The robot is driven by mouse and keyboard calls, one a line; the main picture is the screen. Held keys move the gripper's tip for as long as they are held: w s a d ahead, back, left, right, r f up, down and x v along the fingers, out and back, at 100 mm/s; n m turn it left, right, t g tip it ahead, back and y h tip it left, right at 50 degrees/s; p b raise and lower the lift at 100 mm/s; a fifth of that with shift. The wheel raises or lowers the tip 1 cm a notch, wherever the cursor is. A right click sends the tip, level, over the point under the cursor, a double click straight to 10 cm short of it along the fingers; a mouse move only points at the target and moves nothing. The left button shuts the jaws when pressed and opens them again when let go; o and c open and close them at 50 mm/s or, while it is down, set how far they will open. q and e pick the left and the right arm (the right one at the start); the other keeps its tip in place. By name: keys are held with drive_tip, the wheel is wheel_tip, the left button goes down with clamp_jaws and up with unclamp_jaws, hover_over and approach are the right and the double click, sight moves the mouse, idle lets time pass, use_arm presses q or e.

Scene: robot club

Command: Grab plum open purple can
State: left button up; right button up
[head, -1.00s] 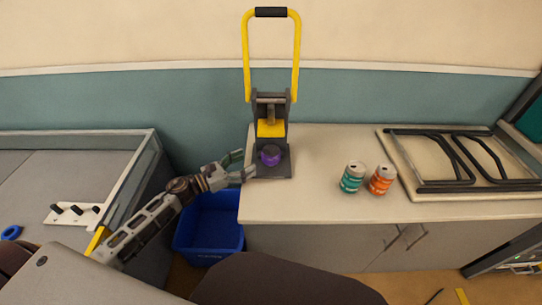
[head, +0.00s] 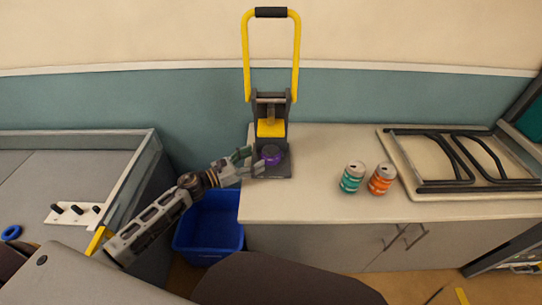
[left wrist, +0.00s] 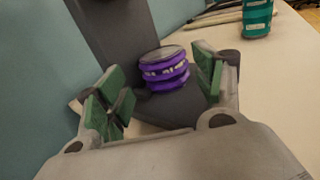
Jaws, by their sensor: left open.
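A short purple can (head: 272,155) with a grey top sits upright on the dark base of the can crusher (head: 270,115), which has a tall yellow handle raised above it. In the left wrist view the purple can (left wrist: 165,68) shows ahead, between and beyond the green-padded fingers. My left gripper (head: 250,162) is open at the left edge of the crusher base, close to the can. It also shows in the left wrist view (left wrist: 163,88), with a finger on each side and nothing gripped. My right gripper is not seen.
A teal can (head: 352,177) and an orange can (head: 382,179) stand on the counter (head: 320,150) to the right. A folded dark frame (head: 455,160) lies farther right. A blue bin (head: 210,228) is on the floor below my left arm. The counter between crusher and cans is clear.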

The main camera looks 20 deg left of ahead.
sight(265, 153)
use_arm(q)
drive_tip(key=shift+x, duration=2.2)
drive_tip(key=shift+w+d+r, duration=0.1)
drive_tip(key=shift+w+d, duration=0.1)
drive_tip(key=shift+d, duration=0.15)
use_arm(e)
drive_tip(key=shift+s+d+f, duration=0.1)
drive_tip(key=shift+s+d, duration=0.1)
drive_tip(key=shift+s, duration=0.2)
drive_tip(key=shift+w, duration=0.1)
use_arm(q)
drive_tip(key=c, duration=0.4)
drive_tip(key=shift+c, duration=0.8)
drive_tip(key=shift+p, duration=0.3)
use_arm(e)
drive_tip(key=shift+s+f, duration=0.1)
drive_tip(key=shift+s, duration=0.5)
use_arm(q)
drive_tip(key=shift+r, duration=0.15)
